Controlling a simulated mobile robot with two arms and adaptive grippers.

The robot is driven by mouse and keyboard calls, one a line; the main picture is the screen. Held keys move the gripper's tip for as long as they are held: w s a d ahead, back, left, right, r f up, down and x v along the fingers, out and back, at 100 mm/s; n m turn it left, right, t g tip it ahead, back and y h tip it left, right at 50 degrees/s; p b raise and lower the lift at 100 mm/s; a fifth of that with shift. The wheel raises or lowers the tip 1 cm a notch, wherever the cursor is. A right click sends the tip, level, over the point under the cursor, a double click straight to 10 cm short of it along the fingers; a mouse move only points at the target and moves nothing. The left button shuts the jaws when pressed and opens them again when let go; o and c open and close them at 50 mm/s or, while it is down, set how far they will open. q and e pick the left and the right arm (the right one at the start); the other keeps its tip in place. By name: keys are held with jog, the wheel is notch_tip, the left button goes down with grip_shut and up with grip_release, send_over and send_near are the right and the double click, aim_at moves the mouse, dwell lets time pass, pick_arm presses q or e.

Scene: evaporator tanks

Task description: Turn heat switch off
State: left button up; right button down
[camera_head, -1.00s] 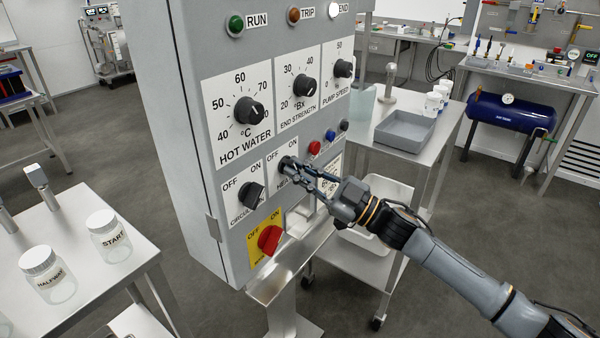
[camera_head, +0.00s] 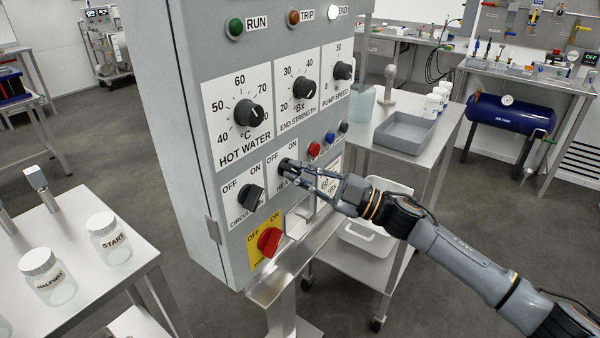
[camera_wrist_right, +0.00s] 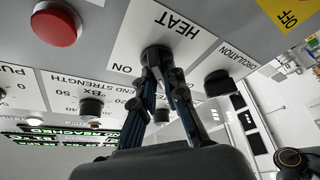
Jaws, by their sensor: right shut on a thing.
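The heat switch (camera_head: 286,165) is a black rotary knob on a white plate marked OFF and ON, on the front of the grey control panel. My right gripper (camera_head: 296,171) reaches it from the right, with its fingertips closed around the knob. In the right wrist view the gripper's fingers (camera_wrist_right: 162,68) meet at the heat knob (camera_wrist_right: 155,54), under the upside-down word HEAT. The fingers hide much of the knob, so I cannot tell its pointer's direction. My left gripper is not in view.
The circulation switch (camera_head: 251,197) sits just left of the heat switch, and a red knob (camera_head: 269,241) on a yellow plate lies below. Red and blue buttons (camera_head: 314,149) are close on the right. A metal ledge (camera_head: 275,285) runs under the panel.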

jog(key=c, duration=1.4)
grip_release()
jog(key=v, duration=1.2)
jog(key=shift+f, duration=0.15)
